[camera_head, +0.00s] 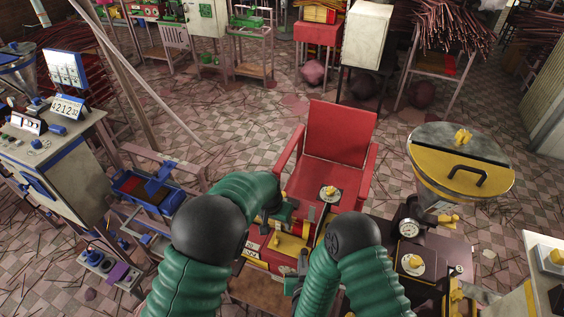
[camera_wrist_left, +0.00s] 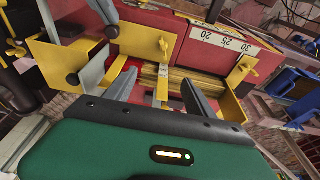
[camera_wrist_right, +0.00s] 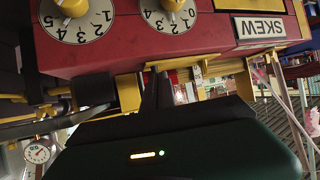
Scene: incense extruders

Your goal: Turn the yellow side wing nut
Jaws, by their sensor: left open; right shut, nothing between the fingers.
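The red machine (camera_head: 338,135) with yellow fittings stands in the middle of the head view. In the left wrist view, a yellow wing-shaped piece (camera_wrist_left: 246,66) stands on a yellow plate at right, and a smaller yellow piece (camera_wrist_left: 163,46) shows at centre; I cannot tell which is the side wing nut. My right gripper (camera_wrist_right: 157,88) is shut and empty below the machine's dial panel, close to a yellow bracket (camera_wrist_right: 128,92).
The right wrist view shows two yellow dial knobs (camera_wrist_right: 72,6) and a SKEW label (camera_wrist_right: 259,27), upside down. A yellow-and-grey hopper (camera_head: 460,160) stands at right, near a round gauge (camera_head: 409,228). A grey control cabinet (camera_head: 60,160) stands at left. Sticks litter the tiled floor.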

